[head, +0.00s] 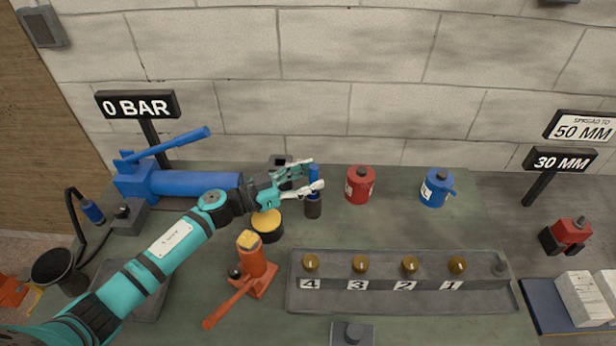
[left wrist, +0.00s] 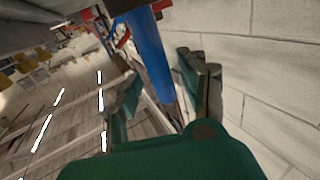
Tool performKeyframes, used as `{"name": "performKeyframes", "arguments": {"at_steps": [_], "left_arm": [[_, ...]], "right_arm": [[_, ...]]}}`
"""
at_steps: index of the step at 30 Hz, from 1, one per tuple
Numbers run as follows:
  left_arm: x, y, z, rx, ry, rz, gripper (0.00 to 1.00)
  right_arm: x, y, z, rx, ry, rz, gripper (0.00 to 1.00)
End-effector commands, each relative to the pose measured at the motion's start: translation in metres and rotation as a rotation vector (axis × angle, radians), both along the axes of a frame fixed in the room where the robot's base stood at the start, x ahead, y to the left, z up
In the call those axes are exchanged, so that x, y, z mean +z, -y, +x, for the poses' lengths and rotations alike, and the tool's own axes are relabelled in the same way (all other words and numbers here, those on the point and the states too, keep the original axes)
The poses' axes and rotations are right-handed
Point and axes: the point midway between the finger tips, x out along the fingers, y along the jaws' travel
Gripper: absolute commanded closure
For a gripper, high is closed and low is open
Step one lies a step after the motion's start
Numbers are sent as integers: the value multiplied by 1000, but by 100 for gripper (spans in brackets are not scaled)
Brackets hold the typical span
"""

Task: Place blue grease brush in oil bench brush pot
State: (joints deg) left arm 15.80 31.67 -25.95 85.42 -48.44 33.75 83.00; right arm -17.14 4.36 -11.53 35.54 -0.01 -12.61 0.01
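The blue grease brush (head: 314,173) shows as an upright blue handle above a small dark pot (head: 313,207), seemingly standing in it; its lower end is hidden. My left gripper (head: 312,177) is at the handle, above the pot, with its two fingers spread apart. In the left wrist view the blue handle (left wrist: 150,50) passes between the open fingers (left wrist: 165,85), with a gap to the right finger. My right gripper is not in view.
A tin with a yellow top (head: 267,220) stands left of the pot, near an orange jack (head: 251,268). A red can (head: 360,186) and a blue can (head: 436,188) stand to the right. A numbered tray (head: 400,299) lies in front. The blue pump (head: 190,184) is at left.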

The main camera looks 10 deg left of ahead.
Motion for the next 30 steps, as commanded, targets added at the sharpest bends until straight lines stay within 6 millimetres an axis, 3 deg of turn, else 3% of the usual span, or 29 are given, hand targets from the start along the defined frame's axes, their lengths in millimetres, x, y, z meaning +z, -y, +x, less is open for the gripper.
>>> {"name": "performKeyframes", "arguments": {"at_steps": [1,6,11,24,30], "left_arm": [[-11,1,-3,-2,-20,3,57],[-12,1,-4,-2,-24,3,57],[1,2,-4,-4,-22,2,57],[1,-72,-58,-1,-16,4,57],[3,-91,-71,-1,-13,2,57]], "right_arm": [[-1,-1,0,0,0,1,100],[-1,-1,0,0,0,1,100],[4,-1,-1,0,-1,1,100],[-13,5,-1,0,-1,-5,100],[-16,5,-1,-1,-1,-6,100]]}}
